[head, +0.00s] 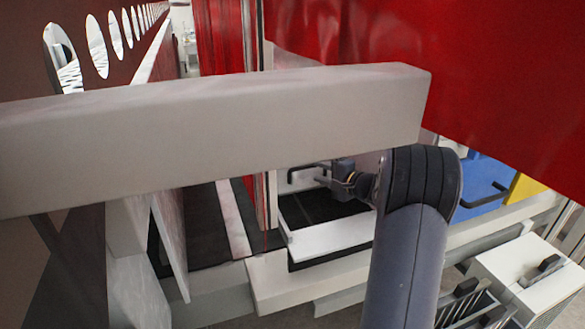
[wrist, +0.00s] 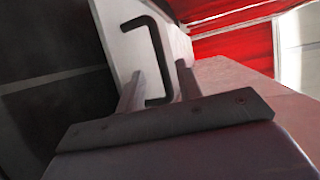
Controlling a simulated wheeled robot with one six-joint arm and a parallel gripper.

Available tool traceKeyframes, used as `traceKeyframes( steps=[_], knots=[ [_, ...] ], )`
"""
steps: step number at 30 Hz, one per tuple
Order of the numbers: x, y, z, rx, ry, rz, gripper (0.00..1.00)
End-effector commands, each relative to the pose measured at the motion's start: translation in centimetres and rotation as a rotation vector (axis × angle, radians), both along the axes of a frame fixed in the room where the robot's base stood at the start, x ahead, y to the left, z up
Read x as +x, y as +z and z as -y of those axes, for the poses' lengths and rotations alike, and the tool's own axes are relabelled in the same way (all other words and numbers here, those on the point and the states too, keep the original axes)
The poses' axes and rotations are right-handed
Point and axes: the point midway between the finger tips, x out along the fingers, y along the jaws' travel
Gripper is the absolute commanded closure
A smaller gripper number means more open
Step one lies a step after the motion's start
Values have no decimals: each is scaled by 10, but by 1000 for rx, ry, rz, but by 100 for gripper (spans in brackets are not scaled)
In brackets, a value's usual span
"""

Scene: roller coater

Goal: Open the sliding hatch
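The hatch is a pale panel (head: 298,182) with a black bar handle (head: 308,168), in the middle of the head view behind a dark opening. In the wrist view the panel (wrist: 118,38) stands ahead, with its C-shaped handle (wrist: 157,55) near the centre. My gripper (head: 322,180) is at the panel, close to the handle. In the wrist view my gripper (wrist: 158,83) is open, with its two fingers apart. The lower part of the handle shows between the fingers. I cannot tell whether either finger touches it.
A thick grey beam (head: 220,125) crosses the head view in front. A red panel (head: 430,70) hangs at the upper right. A white ledge (head: 330,239) borders the dark opening. A blue panel (head: 485,185) with another black handle is at the right, near a white box (head: 530,275).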

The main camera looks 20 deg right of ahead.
Motion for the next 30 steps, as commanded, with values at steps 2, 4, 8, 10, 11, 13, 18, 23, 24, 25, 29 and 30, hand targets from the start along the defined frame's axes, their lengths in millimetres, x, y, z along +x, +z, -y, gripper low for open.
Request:
traceKeyframes(
  steps=[2,4,8,10,11,13,18,23,24,25,29,30],
  knots=[
    [11,0,-6,0,4,-2,66],
    [21,-1,-11,1,5,-2,66],
    [40,-5,-19,0,4,-3,66],
    [47,-6,-21,0,3,-2,66],
    [50,-7,-22,0,3,-2,66],
    [55,-9,-24,-1,2,-3,66],
    [61,-10,-26,-1,2,-2,66],
    [61,-11,-26,-1,1,-1,66],
    [61,-11,-26,-1,1,-2,66],
    [60,-11,-26,-1,1,-2,68],
    [60,-11,-26,0,2,-2,79],
    [60,-11,-26,-1,1,-2,82]
  ],
)
